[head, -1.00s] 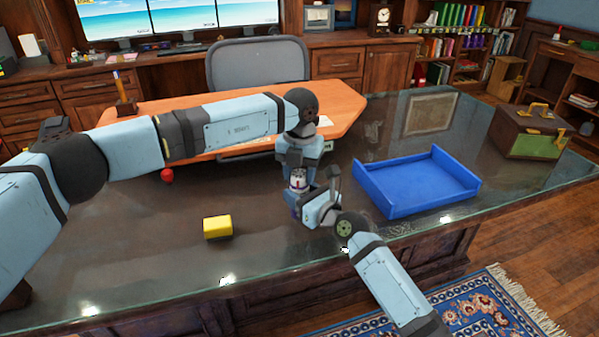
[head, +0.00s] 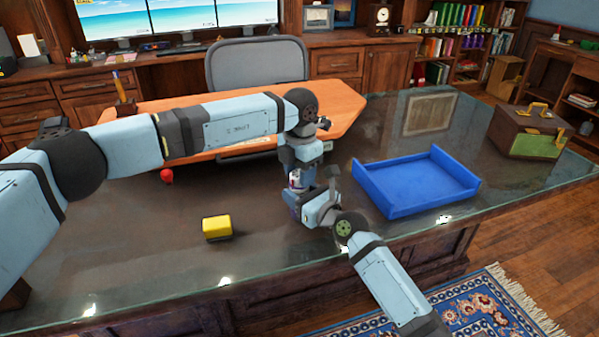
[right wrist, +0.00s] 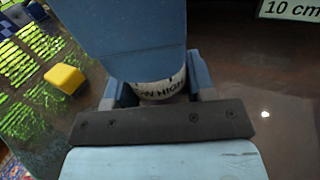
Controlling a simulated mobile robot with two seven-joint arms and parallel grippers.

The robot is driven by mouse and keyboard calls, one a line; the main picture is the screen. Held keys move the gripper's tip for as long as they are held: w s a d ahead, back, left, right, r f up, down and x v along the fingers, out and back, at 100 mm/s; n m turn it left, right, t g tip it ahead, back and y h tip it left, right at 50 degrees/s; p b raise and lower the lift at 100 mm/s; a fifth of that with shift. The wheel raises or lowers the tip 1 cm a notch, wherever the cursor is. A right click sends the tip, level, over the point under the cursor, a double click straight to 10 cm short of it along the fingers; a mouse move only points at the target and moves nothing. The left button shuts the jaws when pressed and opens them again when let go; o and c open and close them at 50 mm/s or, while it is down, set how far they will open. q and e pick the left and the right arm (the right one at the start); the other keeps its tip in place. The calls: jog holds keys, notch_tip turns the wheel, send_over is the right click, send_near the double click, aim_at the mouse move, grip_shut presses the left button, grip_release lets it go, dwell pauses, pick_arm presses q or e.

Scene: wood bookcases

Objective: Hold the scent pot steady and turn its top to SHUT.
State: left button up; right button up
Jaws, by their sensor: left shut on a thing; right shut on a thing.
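The scent pot (head: 296,182) stands on the dark glass desktop, small and mostly covered by my grippers. A white band with dark lettering, including what reads as HIGH, shows on it in the right wrist view (right wrist: 158,89). My left gripper (head: 298,172) comes straight down from above and is shut on the pot's top. My right gripper (head: 296,200) reaches in from the front right and is shut on the pot's lower part. Its fingers (right wrist: 158,93) sit either side of the white band. The top's pointer and the SHUT mark cannot be made out.
A yellow block (head: 217,228) lies left of the pot, and a red ball (head: 167,176) is farther back. A blue tray (head: 415,182) is on the right, with a green and brown box (head: 530,132) beyond it. Glass around the pot's front left is clear.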

dwell(0.3)
pick_arm(q)
jog(key=o, duration=0.9)
notch_tip(320, 180, up, 12)
jog(key=shift+r, duration=0.1)
pick_arm(e)
jog(key=o, duration=1.1)
